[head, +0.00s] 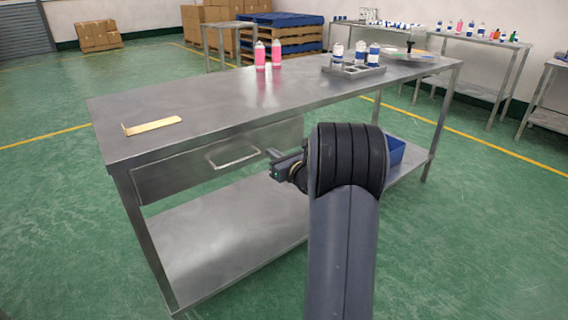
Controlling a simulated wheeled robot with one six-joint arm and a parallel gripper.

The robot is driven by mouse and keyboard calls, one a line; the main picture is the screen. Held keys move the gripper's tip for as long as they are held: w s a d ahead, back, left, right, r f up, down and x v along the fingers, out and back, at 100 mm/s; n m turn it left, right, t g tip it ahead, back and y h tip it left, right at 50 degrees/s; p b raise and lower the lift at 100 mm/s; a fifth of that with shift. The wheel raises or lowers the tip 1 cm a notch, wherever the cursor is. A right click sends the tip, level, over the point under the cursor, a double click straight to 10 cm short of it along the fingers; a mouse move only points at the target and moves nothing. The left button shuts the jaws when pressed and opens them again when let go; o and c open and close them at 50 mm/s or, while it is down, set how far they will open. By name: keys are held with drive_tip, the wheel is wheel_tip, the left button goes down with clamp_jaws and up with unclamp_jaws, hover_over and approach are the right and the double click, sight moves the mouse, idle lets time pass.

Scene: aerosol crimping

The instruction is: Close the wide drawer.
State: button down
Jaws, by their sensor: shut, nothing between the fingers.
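The wide drawer (175,173) is a grey metal front with a bar handle (232,157), under the near edge of the steel table (215,115). Its front lies close under the tabletop edge; I cannot tell whether it stands out by a small gap. My gripper (271,153) is just right of the handle, in front of the right part of the drawer front, pointing left. It looks shut and holds nothing. I cannot tell whether its tip touches the drawer. My own arm hides the area right of the drawer.
A brass-coloured plate (152,126), two pink bottles (276,54) and a tray (353,70) of bottles stand on the tabletop. A lower shelf (225,240) runs beneath the drawer. A blue bin (395,150) is behind my arm. The green floor in front is clear.

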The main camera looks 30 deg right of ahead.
sight(262, 145)
drive_tip(key=s+d+p, duration=0.1)
drive_tip(key=s, duration=0.9)
drive_tip(key=shift+s, duration=0.25)
drive_tip(key=w, duration=0.8)
drive_tip(key=w+a, duration=0.1)
drive_tip(key=w, duration=0.3)
drive_tip(key=shift+w, duration=0.3)
drive_tip(key=shift+w+a, duration=0.1)
drive_tip(key=shift+w, duration=0.5)
